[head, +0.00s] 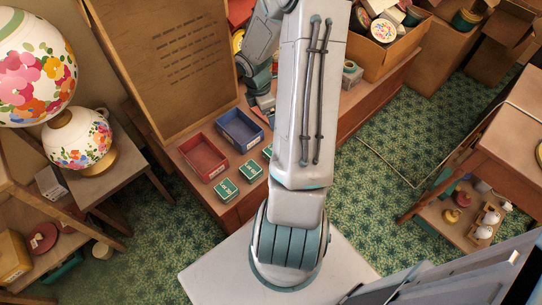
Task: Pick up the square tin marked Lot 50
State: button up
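Three small green square tins with white markings sit near the front edge of a wooden bench: one at the left (225,189), one in the middle (251,171) and one at the right (267,152), partly hidden by my arm. Their markings are too small to read, so I cannot tell which is Lot 50. Another small squarish tin (351,74) stands on the bench right of my arm. My gripper (263,110) is low over the bench behind the blue tray, mostly hidden by my arm. I cannot see whether its fingers are open or hold anything.
A red tray (181,153) and a blue tray (220,123) lie behind the tins. A tall brown board (170,90) with writing stands behind them. A cardboard box (392,54) of round tins is at the back right.

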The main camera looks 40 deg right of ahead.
jog(key=d+f+n+b, duration=0.1)
jog(key=f+b, duration=0.1)
jog(key=f, duration=0.5)
jog(key=d+f+n+y+b, duration=0.1)
jog(key=f+b, duration=0.1)
jog(key=f, duration=0.5)
jog(key=d+f+n+b, duration=0.1)
jog(key=d+f+n, duration=0.1)
jog(key=f, duration=0.5)
jog(key=shift+t+y+b, duration=0.3)
jog(key=shift+b, duration=0.1)
jog(key=f, duration=0.2)
jog(key=f+b, duration=0.1)
jog(key=f, duration=0.1)
jog(key=f+b, duration=0.1)
jog(key=f, duration=0.1)
jog(key=shift+w+a, duration=0.1)
jog(key=shift+w, duration=0.15)
jog(key=shift+r, duration=0.1)
jog(key=c, duration=1.2)
jog(key=shift+r, duration=0.15)
